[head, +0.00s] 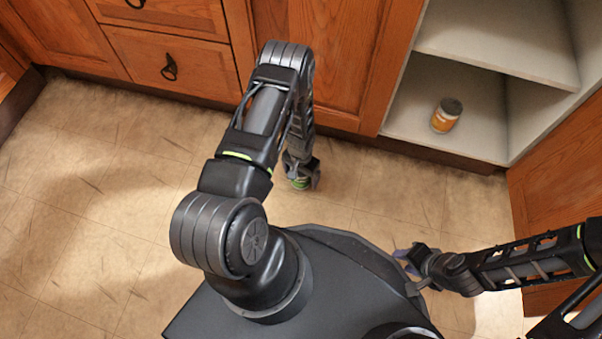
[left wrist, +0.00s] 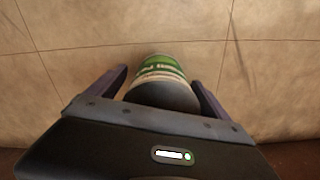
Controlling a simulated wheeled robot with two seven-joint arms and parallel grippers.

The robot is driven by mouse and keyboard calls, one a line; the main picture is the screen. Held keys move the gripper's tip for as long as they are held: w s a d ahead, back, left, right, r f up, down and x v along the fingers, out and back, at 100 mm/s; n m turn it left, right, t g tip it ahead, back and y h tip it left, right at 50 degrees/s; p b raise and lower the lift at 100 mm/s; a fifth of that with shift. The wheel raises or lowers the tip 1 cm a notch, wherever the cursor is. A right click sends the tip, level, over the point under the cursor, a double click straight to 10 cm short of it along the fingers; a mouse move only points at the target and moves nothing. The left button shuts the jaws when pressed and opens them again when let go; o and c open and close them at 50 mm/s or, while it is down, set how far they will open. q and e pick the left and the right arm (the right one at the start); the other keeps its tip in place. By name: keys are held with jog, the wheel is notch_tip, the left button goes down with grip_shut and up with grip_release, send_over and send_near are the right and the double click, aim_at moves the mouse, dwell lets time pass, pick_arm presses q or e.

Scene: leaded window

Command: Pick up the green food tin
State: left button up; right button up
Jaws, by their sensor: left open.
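The green food tin (left wrist: 163,71) has a green and white label and a dark end. In the left wrist view it sits between the two spread fingers of my left gripper (left wrist: 160,78), with a gap visible on each side. In the head view the tin (head: 300,184) is on the floor, mostly hidden under my left gripper (head: 301,174), which points down over it. My right gripper (head: 405,270) is at the lower right beside my base, its fingers apart with nothing between them.
An open cabinet (head: 435,125) at the upper right holds an orange jar with a dark lid (head: 447,115) on its bottom shelf. Its wooden door (head: 555,195) stands open at the right. Wooden drawers (head: 180,65) line the back. The tiled floor (head: 90,220) at the left is clear.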

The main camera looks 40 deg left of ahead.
pick_arm(q)
grip_shut()
dwell(1.0)
